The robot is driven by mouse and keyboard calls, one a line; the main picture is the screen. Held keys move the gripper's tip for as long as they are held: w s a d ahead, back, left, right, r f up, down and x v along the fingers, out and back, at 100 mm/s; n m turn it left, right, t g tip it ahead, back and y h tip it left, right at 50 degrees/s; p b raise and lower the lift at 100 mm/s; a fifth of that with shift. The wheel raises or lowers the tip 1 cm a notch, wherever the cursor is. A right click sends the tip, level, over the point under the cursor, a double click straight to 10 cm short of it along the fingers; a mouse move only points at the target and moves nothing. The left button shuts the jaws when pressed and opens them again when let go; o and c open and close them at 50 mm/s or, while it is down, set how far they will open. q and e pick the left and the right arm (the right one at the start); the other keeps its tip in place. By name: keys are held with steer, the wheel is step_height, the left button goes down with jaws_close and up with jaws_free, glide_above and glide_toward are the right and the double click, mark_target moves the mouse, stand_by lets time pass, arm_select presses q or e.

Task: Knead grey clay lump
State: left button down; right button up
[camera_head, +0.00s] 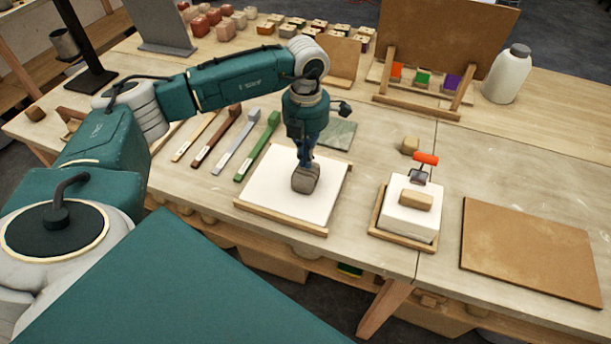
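The grey clay lump (306,179) sits on a white board (262,196) with wooden edging, near the middle of the table. My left gripper (304,165) points straight down at the lump from above, and its fingertips meet or overlap the lump's top. The fingers look narrow and close together, but I cannot tell whether they grip the lump or only touch it. My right gripper is not in view.
Long-handled tools (234,139) lie left of the board. Right of it, a white block (411,221) on a wooden tray carries a tan block and an orange-handled tool. A brown board (530,252) lies far right. A white bottle (507,76) stands behind.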

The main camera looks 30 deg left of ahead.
arm_select(q)
steer(key=shift+f, duration=0.25)
steer(key=shift+f+b, duration=0.75)
steer(key=shift+b, duration=0.05)
steer(key=shift+f, duration=0.1)
steer(key=shift+r+p, duration=0.65)
steer(key=shift+r, duration=0.45)
steer(key=shift+f, duration=0.15)
steer(key=shift+f+b, duration=0.8)
steer(key=shift+b, duration=0.05)
steer(key=shift+r, duration=0.1)
